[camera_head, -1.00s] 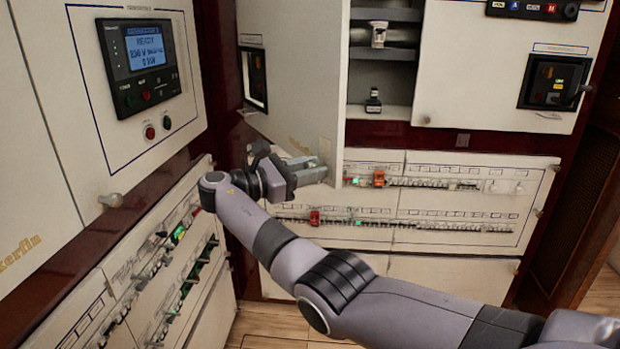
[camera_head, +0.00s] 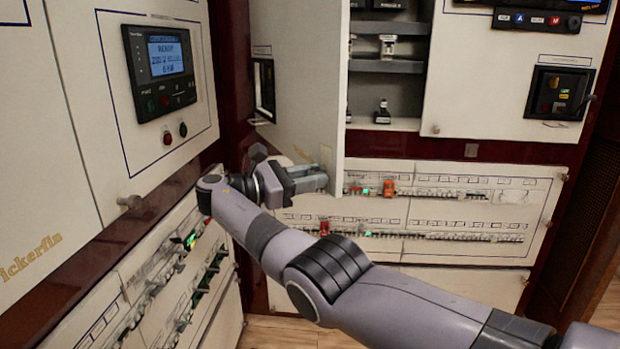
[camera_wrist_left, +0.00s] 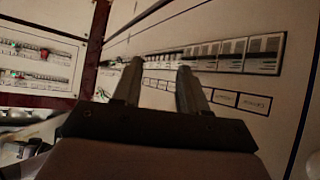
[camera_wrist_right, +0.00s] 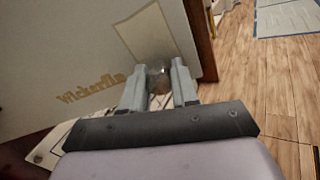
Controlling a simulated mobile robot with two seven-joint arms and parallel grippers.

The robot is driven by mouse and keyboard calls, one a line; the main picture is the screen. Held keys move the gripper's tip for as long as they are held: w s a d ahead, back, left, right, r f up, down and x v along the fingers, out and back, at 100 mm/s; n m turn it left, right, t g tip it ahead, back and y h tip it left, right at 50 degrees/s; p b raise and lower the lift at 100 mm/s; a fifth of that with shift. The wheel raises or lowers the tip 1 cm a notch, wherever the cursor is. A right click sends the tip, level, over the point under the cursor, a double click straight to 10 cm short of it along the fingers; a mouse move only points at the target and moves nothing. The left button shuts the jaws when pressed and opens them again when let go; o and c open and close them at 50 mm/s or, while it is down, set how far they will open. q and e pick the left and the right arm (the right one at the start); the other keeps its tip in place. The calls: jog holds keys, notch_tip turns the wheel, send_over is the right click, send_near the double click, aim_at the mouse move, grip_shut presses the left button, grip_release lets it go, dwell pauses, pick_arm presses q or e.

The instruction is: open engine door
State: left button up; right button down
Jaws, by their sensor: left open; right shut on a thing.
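The pale cabinet door (camera_head: 300,75) stands swung open in the middle of the head view, with shelves showing past its right edge. My right gripper (camera_head: 318,180) is at the lower right part of this door. In the right wrist view, my right gripper (camera_wrist_right: 160,72) is shut on a small round knob (camera_wrist_right: 159,80) on the door (camera_wrist_right: 90,50), next to a tan square patch. The head view hides the knob behind the fingers. My left gripper (camera_wrist_left: 157,75) shows only in its wrist view, open and empty, in front of a pale breaker panel.
Breaker rows (camera_head: 440,235) run below and right of the door. A control panel with a lit display (camera_head: 165,55) is at the left, above another breaker panel (camera_head: 165,290). Shelves (camera_head: 385,65) hold small devices. Wooden floor (camera_wrist_right: 265,85) is clear beside the door.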

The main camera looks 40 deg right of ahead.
jog(key=shift+f, duration=0.1)
jog(key=c, duration=0.9)
grip_release()
jog(key=shift+o, duration=0.2)
